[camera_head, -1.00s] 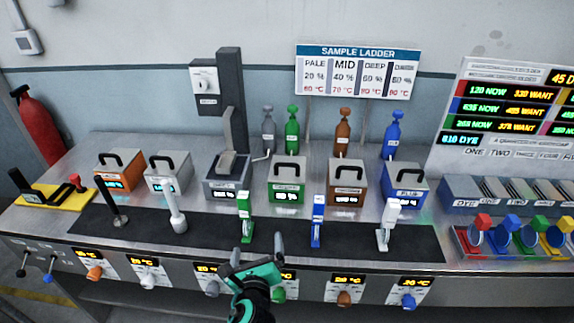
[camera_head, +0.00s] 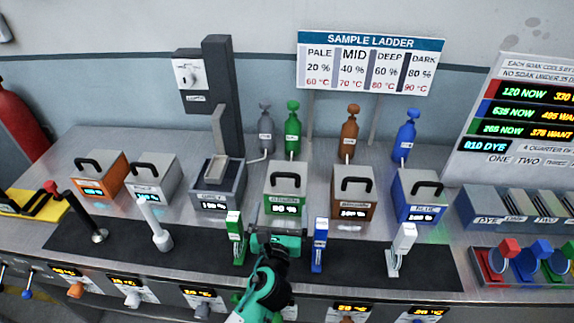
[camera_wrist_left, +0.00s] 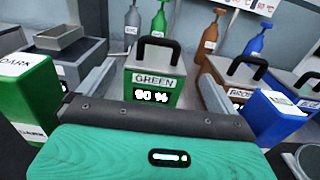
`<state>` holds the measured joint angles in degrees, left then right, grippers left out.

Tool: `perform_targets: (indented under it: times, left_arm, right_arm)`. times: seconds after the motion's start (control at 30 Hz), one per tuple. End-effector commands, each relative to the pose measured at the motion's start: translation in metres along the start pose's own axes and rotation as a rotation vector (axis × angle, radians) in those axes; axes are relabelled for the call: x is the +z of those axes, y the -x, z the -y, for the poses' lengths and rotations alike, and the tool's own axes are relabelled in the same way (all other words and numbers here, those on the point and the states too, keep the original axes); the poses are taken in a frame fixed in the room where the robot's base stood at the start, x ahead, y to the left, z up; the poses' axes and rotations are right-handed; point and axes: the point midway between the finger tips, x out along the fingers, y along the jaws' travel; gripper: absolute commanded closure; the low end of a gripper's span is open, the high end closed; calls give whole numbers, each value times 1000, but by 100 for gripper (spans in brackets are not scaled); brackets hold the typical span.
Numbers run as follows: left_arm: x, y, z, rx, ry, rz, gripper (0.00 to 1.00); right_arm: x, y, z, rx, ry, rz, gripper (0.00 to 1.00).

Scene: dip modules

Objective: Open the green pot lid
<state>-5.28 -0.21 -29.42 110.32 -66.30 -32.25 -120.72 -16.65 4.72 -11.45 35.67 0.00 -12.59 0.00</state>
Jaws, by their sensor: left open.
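The green pot (camera_head: 285,207) stands on the steel counter, with its grey lid (camera_head: 286,175) on and a black arched handle (camera_head: 287,167) on top. The wrist view shows the pot (camera_wrist_left: 153,92) straight ahead, labelled GREEN with a 90 % display, and its black handle (camera_wrist_left: 158,50). My left gripper (camera_head: 277,212) is open and empty, just in front of the green pot and apart from its handle. In the wrist view its two grey fingers (camera_wrist_left: 150,85) point toward the pot, one on each side. My right gripper is not in view.
A green-and-white stand (camera_head: 236,238) and a blue-and-white stand (camera_head: 319,245) flank my left gripper closely. A brown pot (camera_head: 352,207) is on the right and an open grey pot (camera_head: 217,200) on the left. Green (camera_head: 293,135) and grey bottles stand behind.

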Motion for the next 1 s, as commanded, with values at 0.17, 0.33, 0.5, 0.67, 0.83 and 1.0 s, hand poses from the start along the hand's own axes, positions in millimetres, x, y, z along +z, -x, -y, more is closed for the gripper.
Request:
perform_targets:
  times: [0.17, 0.33, 0.5, 0.67, 0.83, 1.0]
  left_arm:
    - [2, -18, 0, 0, 2, 1, 4]
    - [3, -53, 0, 1, 2, 1, 4]
    - [2, -90, 0, 1, 1, 0, 4]
    - [1, -116, 0, 1, 2, 0, 4]
    - [0, -132, 0, 1, 2, 0, 4]
    - [0, -137, 0, 1, 2, -1, 4]
  right_arm:
    - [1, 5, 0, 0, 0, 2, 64]
    - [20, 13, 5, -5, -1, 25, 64]
    - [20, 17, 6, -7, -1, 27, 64]
    - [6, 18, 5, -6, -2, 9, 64]
    - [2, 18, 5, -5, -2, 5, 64]
    - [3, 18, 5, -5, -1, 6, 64]
